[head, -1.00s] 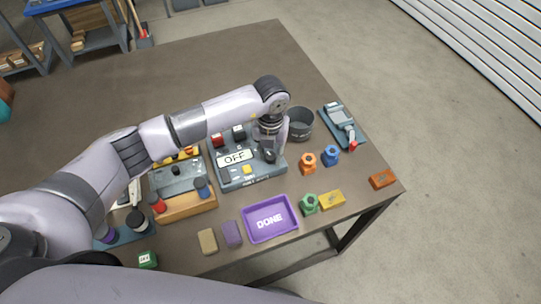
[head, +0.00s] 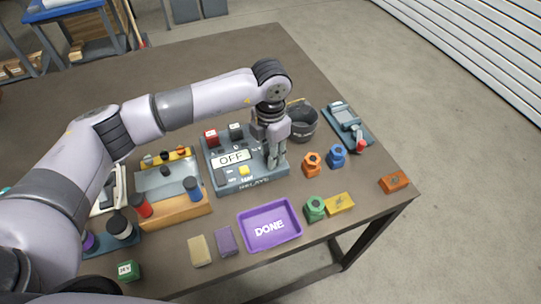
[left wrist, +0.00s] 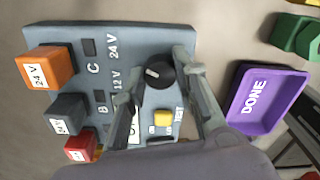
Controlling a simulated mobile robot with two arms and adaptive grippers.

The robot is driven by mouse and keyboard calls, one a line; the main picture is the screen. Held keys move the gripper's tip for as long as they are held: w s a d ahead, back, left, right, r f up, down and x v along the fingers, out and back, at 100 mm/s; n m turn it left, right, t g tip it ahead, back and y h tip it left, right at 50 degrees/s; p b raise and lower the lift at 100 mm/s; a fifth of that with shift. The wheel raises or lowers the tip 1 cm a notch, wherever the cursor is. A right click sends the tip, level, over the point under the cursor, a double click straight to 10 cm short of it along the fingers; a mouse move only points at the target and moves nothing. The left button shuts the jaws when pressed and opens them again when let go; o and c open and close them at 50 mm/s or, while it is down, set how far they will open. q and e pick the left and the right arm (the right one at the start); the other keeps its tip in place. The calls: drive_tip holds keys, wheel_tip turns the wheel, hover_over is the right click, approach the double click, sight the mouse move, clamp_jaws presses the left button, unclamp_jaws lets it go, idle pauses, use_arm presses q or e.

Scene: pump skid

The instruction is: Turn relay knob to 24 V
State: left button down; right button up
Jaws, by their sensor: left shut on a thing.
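The grey-blue relay panel (head: 222,188) lies on the table, with a white display that reads OFF (head: 232,158). My left gripper (head: 274,163) points down at the panel's right end and is shut on the black relay knob. In the left wrist view the round knob (left wrist: 160,74) sits between the two fingers, with a short white mark on its top. The 24 V label (left wrist: 112,46) and the 12 V label (left wrist: 116,79) are printed on the panel beside it. In the head view the fingers hide most of the knob. My right gripper is not in view.
A yellow button (head: 244,171) is on the panel. A dark round bin (head: 304,124) stands close behind my gripper. The purple DONE tray (head: 270,236), an orange part (head: 311,164) and a blue part (head: 337,156) are nearby. The table's back is clear.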

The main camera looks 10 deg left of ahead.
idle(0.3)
use_arm(q)
drive_tip(key=c, duration=1.2)
unclamp_jaws()
drive_tip(key=shift+c, duration=0.2)
wheel_tip(320, 180, up, 12)
